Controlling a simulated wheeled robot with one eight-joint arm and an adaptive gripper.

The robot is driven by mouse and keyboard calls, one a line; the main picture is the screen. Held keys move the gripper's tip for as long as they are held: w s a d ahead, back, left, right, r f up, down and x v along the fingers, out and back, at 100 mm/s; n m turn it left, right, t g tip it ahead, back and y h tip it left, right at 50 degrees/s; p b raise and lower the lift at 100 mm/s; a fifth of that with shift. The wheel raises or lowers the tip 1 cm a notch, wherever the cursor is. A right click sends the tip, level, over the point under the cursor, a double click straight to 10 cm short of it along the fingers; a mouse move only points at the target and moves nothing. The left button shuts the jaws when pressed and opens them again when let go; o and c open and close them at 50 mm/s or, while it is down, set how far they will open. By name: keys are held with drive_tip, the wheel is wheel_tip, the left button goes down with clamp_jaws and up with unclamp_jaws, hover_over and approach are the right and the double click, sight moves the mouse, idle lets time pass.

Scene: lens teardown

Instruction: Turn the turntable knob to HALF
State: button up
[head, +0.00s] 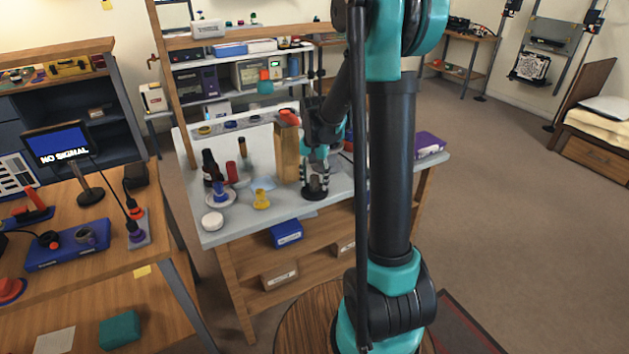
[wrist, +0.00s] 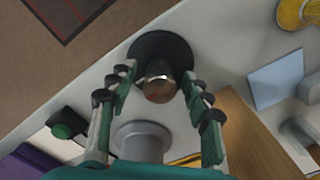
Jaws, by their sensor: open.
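A black round base with a small brownish, shiny knob on top, which looks like the turntable knob (wrist: 160,88), sits near the edge of the pale bench in the wrist view. In the head view the dark round base (head: 314,194) is at the bench's front edge. My gripper (wrist: 156,78) is open, with one finger on each side of the knob; it also shows in the head view (head: 316,178), above the base. I cannot tell whether the fingers touch the knob. No HALF mark or pointer is readable.
A tall wooden block (head: 286,155) stands close left of my gripper. A yellow part (head: 262,200), a brown bottle (head: 211,166) and a white round piece (head: 212,221) are further left. A grey cylinder (wrist: 142,138) and a green button (wrist: 62,130) are near in the wrist view.

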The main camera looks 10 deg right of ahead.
sight(315, 176)
wheel_tip(315, 176, up, 12)
idle(0.6)
